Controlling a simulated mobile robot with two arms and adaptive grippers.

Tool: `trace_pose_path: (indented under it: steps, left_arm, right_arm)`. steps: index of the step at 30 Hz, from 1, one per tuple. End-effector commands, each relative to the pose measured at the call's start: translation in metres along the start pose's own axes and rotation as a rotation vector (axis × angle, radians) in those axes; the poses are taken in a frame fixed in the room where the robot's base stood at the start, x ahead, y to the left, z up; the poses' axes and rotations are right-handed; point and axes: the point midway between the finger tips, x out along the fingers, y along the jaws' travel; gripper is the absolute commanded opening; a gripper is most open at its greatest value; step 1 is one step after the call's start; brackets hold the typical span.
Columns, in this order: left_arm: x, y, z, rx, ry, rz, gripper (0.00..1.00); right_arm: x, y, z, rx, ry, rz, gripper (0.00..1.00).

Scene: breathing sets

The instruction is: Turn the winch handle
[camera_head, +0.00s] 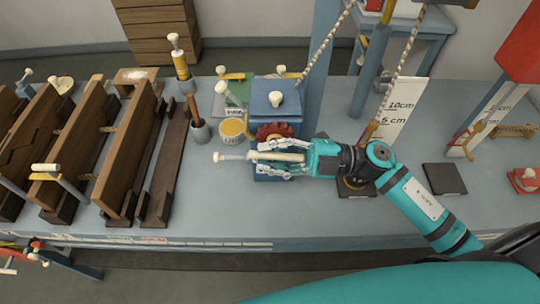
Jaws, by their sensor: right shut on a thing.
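The winch (275,97) is a blue box with a dark red gear on its front and a cream knob on top. It stands near the middle of the blue-grey bench. My right gripper (268,158) reaches in from the right and is shut on the handle. The fingers partly cover the handle and the lower front of the winch. My left gripper is not in view.
Wooden beams (85,150) fill the left side. Ropes (327,46) run up behind. A dark plate (444,179) lies at right. The front of the bench is mostly clear.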

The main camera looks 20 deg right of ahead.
Motion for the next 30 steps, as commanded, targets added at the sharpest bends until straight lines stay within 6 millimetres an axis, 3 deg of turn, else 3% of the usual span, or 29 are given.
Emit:
trace_pose_path:
  steps: [1, 3, 4, 12, 26, 30]
  left_arm:
    - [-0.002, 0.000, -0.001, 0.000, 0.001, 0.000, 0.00]
    - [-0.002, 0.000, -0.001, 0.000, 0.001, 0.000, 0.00]
    - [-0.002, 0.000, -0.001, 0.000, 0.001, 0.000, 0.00]
    - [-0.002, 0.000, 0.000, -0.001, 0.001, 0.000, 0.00]
    - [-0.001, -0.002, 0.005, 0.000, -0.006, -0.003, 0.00]
    - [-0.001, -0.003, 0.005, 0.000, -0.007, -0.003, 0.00]
  right_arm:
    - [0.001, 0.012, -0.003, -0.011, 0.003, 0.021, 0.00]
    - [0.001, 0.012, -0.003, -0.011, 0.003, 0.021, 0.00]
    - [0.001, 0.012, -0.003, -0.010, 0.003, 0.021, 0.18]
    - [0.000, 0.009, -0.003, -0.007, 0.003, 0.015, 0.50]
    - [-0.001, 0.005, -0.001, -0.001, 0.001, 0.008, 0.50]
    - [-0.011, 0.004, 0.000, 0.000, -0.003, 0.007, 0.50]
